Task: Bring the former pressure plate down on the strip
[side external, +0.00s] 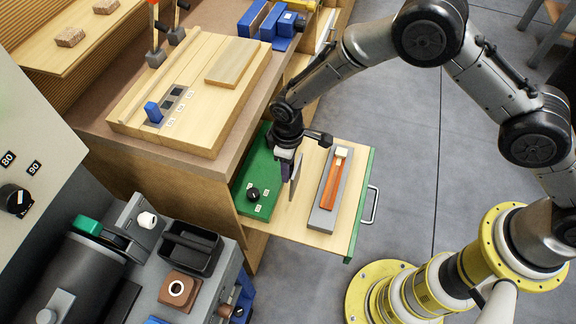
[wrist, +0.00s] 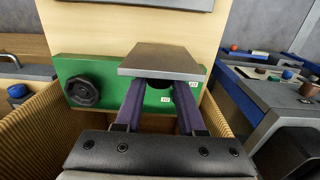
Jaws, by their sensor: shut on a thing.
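My gripper (side external: 287,172) is shut on a flat grey plate, seen nearly edge-on in the side view (side external: 296,178). In the wrist view the plate (wrist: 160,60) lies across the ends of the two blue fingers (wrist: 158,108). The plate is held above the pulled-out drawer, between the green panel and the grey former. The orange-brown strip (side external: 331,188) lies along the grey former (side external: 321,214), with a small cream block (side external: 342,152) at its far end. The plate is apart from the strip, to its left in the side view.
The green panel (side external: 263,165) carries a black knob (side external: 253,193); both also show in the wrist view. The drawer (side external: 298,232) has a metal handle (side external: 371,205) at right. A wooden board (side external: 188,90) sits on the bench behind. Machinery with a black bin (side external: 190,248) stands at front left.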

